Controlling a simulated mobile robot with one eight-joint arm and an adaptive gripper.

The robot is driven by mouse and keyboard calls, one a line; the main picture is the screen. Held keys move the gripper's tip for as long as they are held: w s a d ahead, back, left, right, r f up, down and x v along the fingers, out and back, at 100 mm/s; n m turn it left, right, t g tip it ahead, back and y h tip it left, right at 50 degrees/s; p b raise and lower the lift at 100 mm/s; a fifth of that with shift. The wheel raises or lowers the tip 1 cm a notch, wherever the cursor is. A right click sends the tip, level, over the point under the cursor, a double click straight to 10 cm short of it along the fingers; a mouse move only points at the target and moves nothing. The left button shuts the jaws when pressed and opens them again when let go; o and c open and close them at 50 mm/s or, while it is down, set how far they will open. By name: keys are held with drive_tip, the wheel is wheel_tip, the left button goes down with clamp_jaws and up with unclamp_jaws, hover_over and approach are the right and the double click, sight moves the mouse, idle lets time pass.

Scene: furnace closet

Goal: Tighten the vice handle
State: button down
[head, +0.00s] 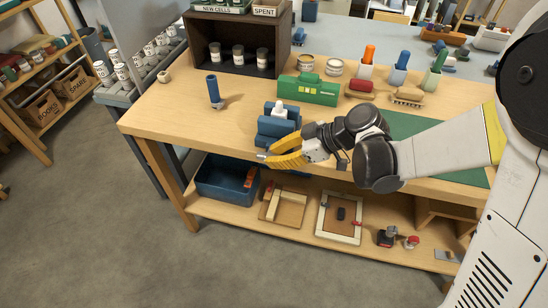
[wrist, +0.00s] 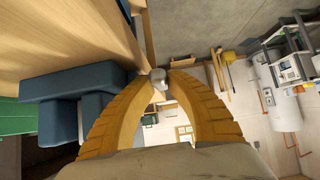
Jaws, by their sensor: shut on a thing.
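The blue vice (head: 278,126) sits at the front edge of the wooden bench, with a small white piece between its jaws. In the wrist view the vice (wrist: 75,97) fills the left side as blue blocks. My gripper (head: 264,157) reaches in from the right, in front of the vice and just off the bench edge. Its yellow fingers (wrist: 159,78) close on the grey round end of the vice handle (wrist: 158,77). The rest of the handle is mostly hidden by the fingers.
A green case (head: 308,91) and a dark wooden box with jars (head: 205,37) stand behind the vice. A blue cylinder (head: 213,91) stands at left. Below, the lower shelf (head: 290,228) holds a blue bin (head: 222,183) and wooden frames. The floor in front is clear.

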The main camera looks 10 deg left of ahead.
idle(0.4)
drive_tip(key=c, duration=1.6)
unclamp_jaws()
drive_tip(key=v, duration=1.2)
